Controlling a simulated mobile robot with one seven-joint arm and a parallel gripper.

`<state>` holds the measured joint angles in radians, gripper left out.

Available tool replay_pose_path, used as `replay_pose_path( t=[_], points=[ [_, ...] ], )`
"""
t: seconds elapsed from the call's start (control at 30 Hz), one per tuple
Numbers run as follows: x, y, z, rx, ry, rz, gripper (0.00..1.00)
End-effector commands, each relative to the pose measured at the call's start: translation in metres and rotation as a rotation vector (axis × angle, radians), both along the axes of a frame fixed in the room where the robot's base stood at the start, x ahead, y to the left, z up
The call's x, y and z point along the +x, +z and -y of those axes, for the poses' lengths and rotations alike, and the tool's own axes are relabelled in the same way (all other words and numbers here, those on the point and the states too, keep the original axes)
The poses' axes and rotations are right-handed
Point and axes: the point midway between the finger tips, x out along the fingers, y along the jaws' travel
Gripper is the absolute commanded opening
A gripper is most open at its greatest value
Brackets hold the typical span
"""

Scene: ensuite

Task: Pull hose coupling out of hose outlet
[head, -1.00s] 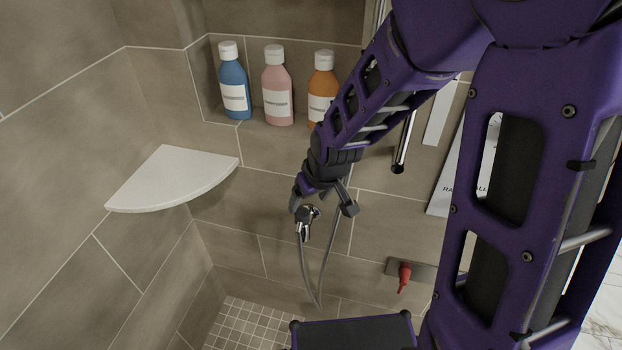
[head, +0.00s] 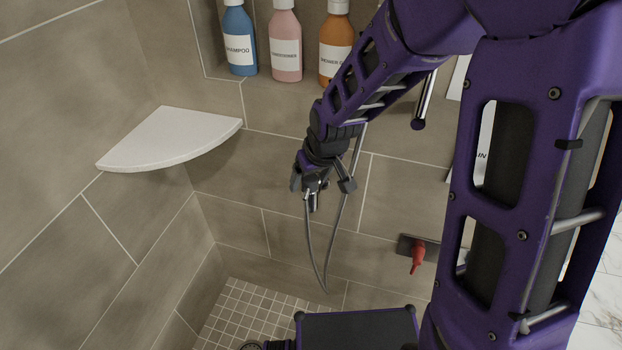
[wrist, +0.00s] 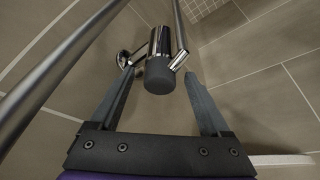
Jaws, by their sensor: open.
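A chrome wall fitting, apparently the hose outlet (head: 313,198), shows at my gripper in the head view. In the wrist view a chrome cylinder (wrist: 160,42) with a dark grey end (wrist: 160,76) stands between my fingers, with space on both sides. A short chrome arm (wrist: 131,56) reaches left from it to the wall. My gripper (head: 322,186) is open and empty; its two fingers also show in the wrist view (wrist: 162,90). A grey hose (head: 309,235) hangs from the fitting in a loop. I cannot clearly make out the coupling where the hose joins it.
A white corner shelf (head: 170,140) is on the left. Blue (head: 239,45), pink (head: 285,45) and orange (head: 335,50) bottles stand in the niche above. A red lever (head: 417,256) is on the wall at right. Tiled floor (head: 245,310) lies below.

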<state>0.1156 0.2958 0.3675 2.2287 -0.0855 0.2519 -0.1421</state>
Motion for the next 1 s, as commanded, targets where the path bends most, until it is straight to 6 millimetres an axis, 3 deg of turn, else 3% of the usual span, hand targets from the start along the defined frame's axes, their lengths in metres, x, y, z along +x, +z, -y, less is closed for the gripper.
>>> replay_pose_path(
  t=[0.17,0.6,1.0],
  points=[
    [0.0,0.0003,0.0001,0.0,0.0,0.0,0.77],
    [-0.0001,0.0002,0.0002,0.0,-0.001,0.0,0.0],
    [0.0,0.0056,0.0001,0.0,-0.001,0.0,0.0]
  ],
)
